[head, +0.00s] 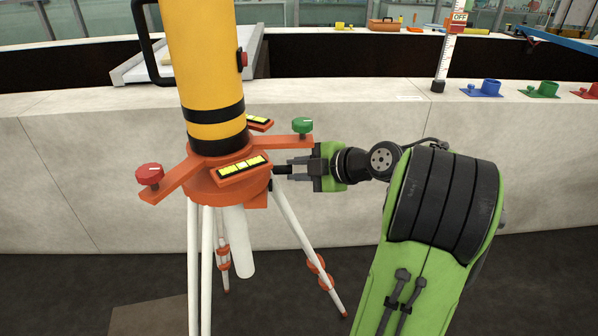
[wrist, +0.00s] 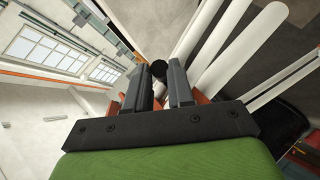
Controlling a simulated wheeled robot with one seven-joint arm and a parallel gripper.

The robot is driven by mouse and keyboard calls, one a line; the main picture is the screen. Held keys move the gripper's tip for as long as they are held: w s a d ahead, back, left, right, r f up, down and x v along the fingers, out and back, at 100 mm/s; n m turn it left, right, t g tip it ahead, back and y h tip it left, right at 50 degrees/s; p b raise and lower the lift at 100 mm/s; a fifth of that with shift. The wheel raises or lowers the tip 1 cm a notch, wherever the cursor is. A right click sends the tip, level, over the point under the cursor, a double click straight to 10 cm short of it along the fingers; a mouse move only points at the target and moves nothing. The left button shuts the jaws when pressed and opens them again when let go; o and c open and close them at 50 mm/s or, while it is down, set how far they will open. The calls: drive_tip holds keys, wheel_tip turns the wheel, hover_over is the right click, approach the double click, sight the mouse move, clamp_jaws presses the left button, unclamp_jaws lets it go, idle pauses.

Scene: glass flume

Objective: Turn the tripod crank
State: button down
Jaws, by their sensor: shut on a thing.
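The tripod has an orange head (head: 205,188) and white legs (head: 290,235), and carries a yellow cylinder (head: 205,60) with black bands. The tripod crank is mostly hidden; a small dark part of it (head: 280,169) shows at the right side of the head. My gripper (head: 289,170) reaches in from the right and is shut on this crank. In the wrist view, the crank's round black end (wrist: 158,69) sits between the two grey fingers of my gripper (wrist: 160,80). White tripod legs (wrist: 205,55) run close by on the right.
A red knob (head: 149,175) and a green knob (head: 302,126) stick out on the tripod head's arms. A pale wall (head: 400,110) stands behind the tripod. On its ledge are blue (head: 487,88) and green (head: 545,89) pieces and a white scale post (head: 447,55).

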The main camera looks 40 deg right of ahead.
drive_tip(key=shift+r, duration=0.1)
drive_tip(key=c, duration=1)
unclamp_jaws()
drive_tip(key=shift+s, duration=0.1)
drive_tip(key=p+v, duration=0.7)
drive_tip(key=v, duration=0.8)
drive_tip(key=shift+s+d+r, duration=0.1)
drive_tip(key=shift+s, duration=0.15)
